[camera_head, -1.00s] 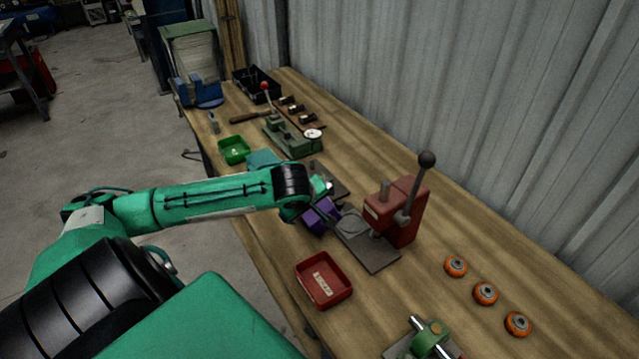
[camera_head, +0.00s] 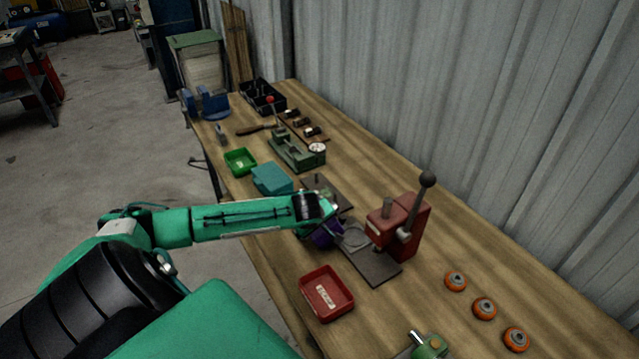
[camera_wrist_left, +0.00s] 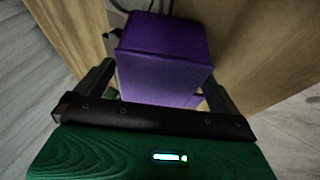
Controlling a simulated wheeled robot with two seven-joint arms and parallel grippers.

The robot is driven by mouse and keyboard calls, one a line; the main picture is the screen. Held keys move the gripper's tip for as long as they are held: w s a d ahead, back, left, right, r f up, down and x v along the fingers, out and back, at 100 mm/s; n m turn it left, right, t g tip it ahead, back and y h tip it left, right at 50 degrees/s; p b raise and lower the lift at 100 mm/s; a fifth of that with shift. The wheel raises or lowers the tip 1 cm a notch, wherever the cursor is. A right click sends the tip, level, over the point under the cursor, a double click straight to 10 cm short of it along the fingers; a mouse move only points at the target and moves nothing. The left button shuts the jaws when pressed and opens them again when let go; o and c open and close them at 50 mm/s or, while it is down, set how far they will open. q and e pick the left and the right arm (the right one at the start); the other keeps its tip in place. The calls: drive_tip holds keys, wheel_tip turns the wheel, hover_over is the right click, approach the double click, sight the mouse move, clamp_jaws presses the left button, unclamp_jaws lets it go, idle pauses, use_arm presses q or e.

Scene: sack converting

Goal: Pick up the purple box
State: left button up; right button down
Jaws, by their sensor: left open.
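The purple box (camera_wrist_left: 163,58) stands out in the left wrist view, between the two fingers of my open left gripper (camera_wrist_left: 160,80). I cannot tell whether either finger touches it. In the head view the purple box (camera_head: 325,235) is mostly hidden behind the end of my left arm; it sits on the wooden bench beside the red press's grey base plate. My left gripper itself is hidden behind the wrist in the head view. My right gripper is not in view.
The red lever press (camera_head: 400,228) stands just right of the box. A red tray (camera_head: 326,293) lies in front, a teal box (camera_head: 271,178) and green tray (camera_head: 240,161) behind. Orange wheels (camera_head: 484,308) lie at the right. A corrugated wall bounds the bench (camera_head: 450,245).

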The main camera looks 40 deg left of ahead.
use_arm(q)
drive_tip(key=shift+x, duration=1.05)
drive_tip(key=c, duration=0.8)
drive_tip(key=shift+c, duration=1.2)
drive_tip(key=shift+r, duration=0.1)
